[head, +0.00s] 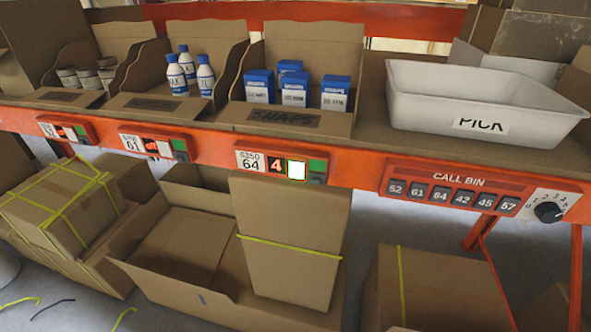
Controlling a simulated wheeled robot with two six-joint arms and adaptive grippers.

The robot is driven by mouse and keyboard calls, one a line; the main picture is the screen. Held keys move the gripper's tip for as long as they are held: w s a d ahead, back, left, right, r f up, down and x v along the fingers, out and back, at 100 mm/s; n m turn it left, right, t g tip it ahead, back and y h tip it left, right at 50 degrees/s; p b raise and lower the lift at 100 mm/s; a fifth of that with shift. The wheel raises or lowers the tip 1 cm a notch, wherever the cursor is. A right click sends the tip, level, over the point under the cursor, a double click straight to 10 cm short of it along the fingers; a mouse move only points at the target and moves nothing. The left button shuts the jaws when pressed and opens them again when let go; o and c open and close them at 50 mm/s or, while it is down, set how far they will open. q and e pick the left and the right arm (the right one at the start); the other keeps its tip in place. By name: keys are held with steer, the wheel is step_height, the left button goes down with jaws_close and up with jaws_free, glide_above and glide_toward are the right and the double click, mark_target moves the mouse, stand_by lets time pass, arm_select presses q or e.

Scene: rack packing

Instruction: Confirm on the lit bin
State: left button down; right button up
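The pick module marked 64 (281,165) is on the orange shelf edge. Its red display (276,164) reads 4, and the square button (296,170) beside it glows white. A small green patch and a dark button sit at its right. Above it is the cardboard bin labelled SNAPS (284,118), with several blue and white boxes (293,89) standing in it. Module 61 (155,146) and another module (67,131) further left have no bright white button; their displays are too small to read surely. Neither of my grippers is in view.
A white PICK tote (480,108) stands on the shelf at right, empty as far as visible. Below it is the CALL BIN panel (453,190) with numbered buttons and a dial (549,211). Bins with bottles (188,72) and cans (88,75) are left. Strapped cartons (293,240) fill the space below.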

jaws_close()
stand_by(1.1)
